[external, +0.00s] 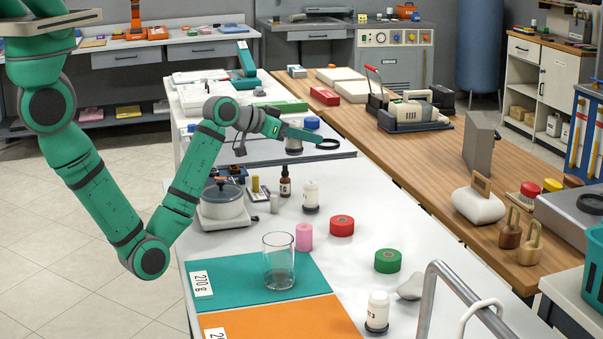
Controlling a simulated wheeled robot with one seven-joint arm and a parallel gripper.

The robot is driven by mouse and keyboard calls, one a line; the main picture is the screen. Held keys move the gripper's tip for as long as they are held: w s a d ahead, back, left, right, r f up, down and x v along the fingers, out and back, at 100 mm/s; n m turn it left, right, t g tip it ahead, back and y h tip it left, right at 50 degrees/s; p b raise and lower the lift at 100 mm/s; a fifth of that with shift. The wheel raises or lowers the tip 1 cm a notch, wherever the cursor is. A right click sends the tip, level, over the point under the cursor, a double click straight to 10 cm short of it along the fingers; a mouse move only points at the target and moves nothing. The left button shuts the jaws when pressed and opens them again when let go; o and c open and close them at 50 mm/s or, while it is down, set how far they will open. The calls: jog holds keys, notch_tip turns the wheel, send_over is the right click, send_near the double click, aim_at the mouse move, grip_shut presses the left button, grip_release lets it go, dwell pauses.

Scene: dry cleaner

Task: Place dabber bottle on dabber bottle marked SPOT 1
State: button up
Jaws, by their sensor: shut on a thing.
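My gripper (298,134) is over the far part of the white table, its jaws shut on a pale dabber bottle (294,144) with a dark base. The gripper hides the bottle's upper part, and I cannot tell whether its base touches the table. A second white dabber bottle (311,194) with a dark base stands upright nearer, right of the brown dropper bottle. A third dabber bottle (377,308) stands upright near the front right; its marking seems to end in 3. I cannot read SPOT 1 on any bottle.
A pot (222,200), dropper bottle (285,184), pink roll (304,237), red roll (342,226), green roll (388,261) and clear glass (279,262) stand on the table. A black ring (328,144) lies right of my gripper. Teal (235,277) and orange (285,322) mats lie in front.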

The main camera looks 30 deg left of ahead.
jog(key=w+d+f, duration=0.2)
jog(key=w+f, duration=0.3)
jog(key=f, duration=0.4)
jog(key=shift+d+f, duration=0.15)
jog(key=shift+w+f, duration=0.1)
jog(key=o, duration=1.1)
jog(key=v, duration=1.2)
